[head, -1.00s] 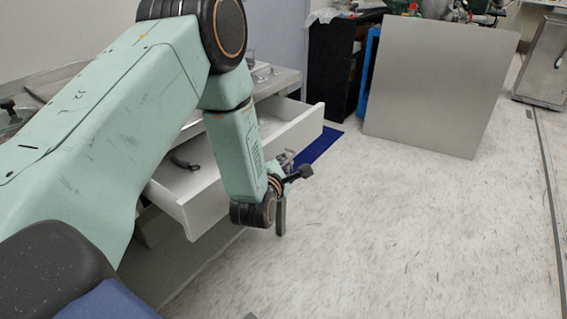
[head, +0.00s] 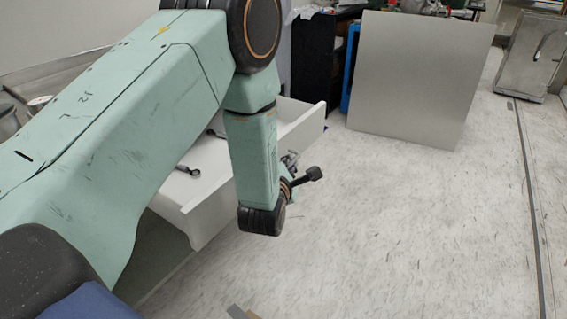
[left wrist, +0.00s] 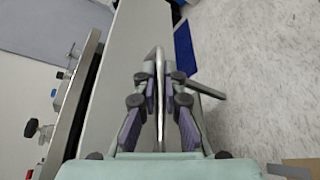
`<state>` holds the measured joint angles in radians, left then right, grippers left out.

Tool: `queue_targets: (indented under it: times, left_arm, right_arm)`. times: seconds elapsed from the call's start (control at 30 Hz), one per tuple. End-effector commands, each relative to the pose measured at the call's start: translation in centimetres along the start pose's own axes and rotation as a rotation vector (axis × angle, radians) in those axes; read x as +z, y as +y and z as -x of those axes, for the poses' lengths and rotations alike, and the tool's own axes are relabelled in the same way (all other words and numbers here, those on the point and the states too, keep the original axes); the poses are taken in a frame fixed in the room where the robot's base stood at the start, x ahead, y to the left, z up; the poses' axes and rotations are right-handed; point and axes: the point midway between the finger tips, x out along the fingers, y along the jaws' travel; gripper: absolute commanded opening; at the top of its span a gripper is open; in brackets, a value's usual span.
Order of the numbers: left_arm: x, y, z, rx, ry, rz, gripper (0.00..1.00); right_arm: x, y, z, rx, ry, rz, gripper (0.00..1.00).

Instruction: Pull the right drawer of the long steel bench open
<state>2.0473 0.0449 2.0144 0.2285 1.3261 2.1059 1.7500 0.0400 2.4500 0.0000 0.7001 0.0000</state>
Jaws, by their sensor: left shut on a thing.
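The white drawer (head: 205,218) stands open, pulled out from the bench on the left. My left arm crosses in front of it and hides much of its middle. My left gripper (left wrist: 159,72) is shut on a thin pale bar, which looks like the drawer handle (left wrist: 159,110); both fingers lie against it in the left wrist view. In the head view the gripper (head: 290,162) shows only partly, beside the drawer's front. The steel bench (left wrist: 66,120) shows at left in the left wrist view. My right gripper is in neither view.
A dark wrench-like tool (head: 188,170) lies in the drawer. A large grey panel (head: 420,75) stands beyond it, near a black cabinet (head: 313,60). A steel cabinet (head: 530,55) stands at the far right.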

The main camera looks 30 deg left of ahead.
Motion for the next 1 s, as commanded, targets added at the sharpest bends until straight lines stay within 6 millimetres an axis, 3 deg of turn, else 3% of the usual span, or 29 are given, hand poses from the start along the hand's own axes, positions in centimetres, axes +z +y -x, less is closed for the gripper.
queue_targets:
  times: [0.3,0.8,0.83,0.93,1.0]
  left_arm:
    - [1.4,-1.1,0.6,-0.002,-0.001,0.000,0.00]
    - [1.7,-1.3,0.8,-0.001,0.000,0.000,0.00]
    - [1.7,-1.3,0.8,-0.001,0.000,0.000,0.10]
    - [1.8,-1.3,0.8,-0.001,0.000,0.000,0.19]
    - [1.7,-1.3,0.8,-0.001,0.000,0.000,0.19]
  right_arm:
    - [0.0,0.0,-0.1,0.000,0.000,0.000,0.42]
    - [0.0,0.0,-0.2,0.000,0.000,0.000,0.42]
    - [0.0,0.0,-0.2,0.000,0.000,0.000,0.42]
    - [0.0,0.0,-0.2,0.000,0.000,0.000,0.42]
    - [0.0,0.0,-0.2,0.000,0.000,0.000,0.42]
